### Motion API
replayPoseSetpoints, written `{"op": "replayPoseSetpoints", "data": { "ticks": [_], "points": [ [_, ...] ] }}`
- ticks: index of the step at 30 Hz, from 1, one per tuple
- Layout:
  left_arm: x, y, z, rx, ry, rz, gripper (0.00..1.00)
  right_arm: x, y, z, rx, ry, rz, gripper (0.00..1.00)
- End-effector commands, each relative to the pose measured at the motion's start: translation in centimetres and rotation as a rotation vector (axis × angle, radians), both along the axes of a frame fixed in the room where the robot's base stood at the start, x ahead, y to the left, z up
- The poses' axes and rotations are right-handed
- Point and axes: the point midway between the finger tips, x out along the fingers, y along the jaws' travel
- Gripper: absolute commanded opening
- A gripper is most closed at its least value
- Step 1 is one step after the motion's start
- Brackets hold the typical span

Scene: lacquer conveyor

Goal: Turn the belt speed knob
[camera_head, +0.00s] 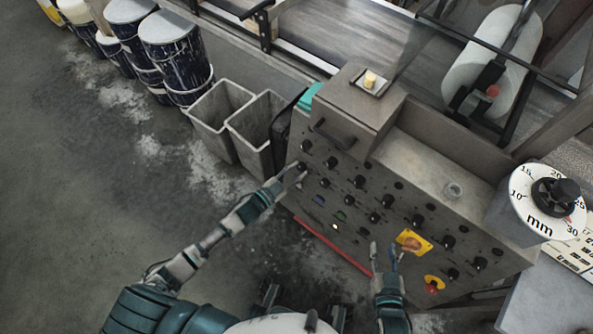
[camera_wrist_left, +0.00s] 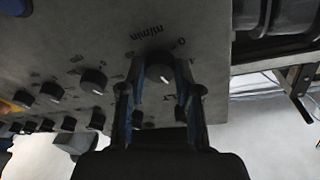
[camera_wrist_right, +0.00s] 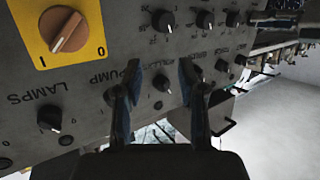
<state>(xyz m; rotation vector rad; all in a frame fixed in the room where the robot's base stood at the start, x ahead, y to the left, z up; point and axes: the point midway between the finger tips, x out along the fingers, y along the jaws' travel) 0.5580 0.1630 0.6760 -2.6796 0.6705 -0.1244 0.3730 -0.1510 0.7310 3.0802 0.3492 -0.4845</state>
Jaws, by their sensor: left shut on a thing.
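The belt speed knob, a round black knob (camera_wrist_left: 159,70) with a white pointer line, sits on the grey control panel (camera_head: 349,214). Lettering "m/min" is printed beside it. My left gripper (camera_head: 298,174) is at the panel's left edge. In the left wrist view its two fingers (camera_wrist_left: 158,90) lie on either side of the knob, shut on it. The knob is largely hidden by the fingers in the head view. My right gripper (camera_head: 385,251) is open and empty in front of the panel's lower right part, its fingers apart in the right wrist view (camera_wrist_right: 157,88).
Several similar black knobs cover the panel. A yellow plate with an orange switch (camera_wrist_right: 69,31) and a red button on yellow (camera_head: 433,285) lie near my right gripper. Grey bins (camera_head: 220,110) stand left of the panel. A dial marked "mm" (camera_head: 538,222) is at right.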

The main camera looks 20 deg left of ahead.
Motion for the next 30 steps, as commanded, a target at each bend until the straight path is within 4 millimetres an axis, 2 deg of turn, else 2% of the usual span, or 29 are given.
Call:
{"op": "replayPoseSetpoints", "data": {
  "ticks": [1, 5, 15, 23, 24, 27, 30],
  "points": [
    [0.1, -0.2, 0.6, -0.006, -0.011, -0.004, 0.0, 0.0, 0.0, 0.0, 0.0, 0.0, 0.0, 0.4],
    [0.1, -0.2, 0.7, -0.015, -0.009, -0.002, 0.0, 0.0, 0.0, 0.1, -0.002, 0.007, 0.002, 0.4],
    [0.2, -0.3, 0.8, -0.161, 0.042, 0.028, 0.0, -2.8, -1.2, -3.0, -0.069, 0.256, -0.003, 0.4],
    [0.2, -0.2, 0.8, -0.167, 0.041, 0.027, 0.0, -2.9, -1.2, -3.2, -0.07, 0.264, -0.005, 0.4],
    [0.2, -0.2, 0.8, -0.166, 0.041, 0.027, 0.36, -2.9, -1.2, -3.2, -0.07, 0.264, -0.005, 0.4],
    [0.2, -0.2, 0.7, -0.165, 0.043, 0.028, 0.58, -2.9, -1.2, -3.3, -0.07, 0.265, -0.005, 0.4],
    [0.1, -0.2, 0.5, -0.163, 0.046, 0.028, 0.58, -2.8, -1.2, -3.3, -0.07, 0.264, -0.005, 0.4]
  ]
}}
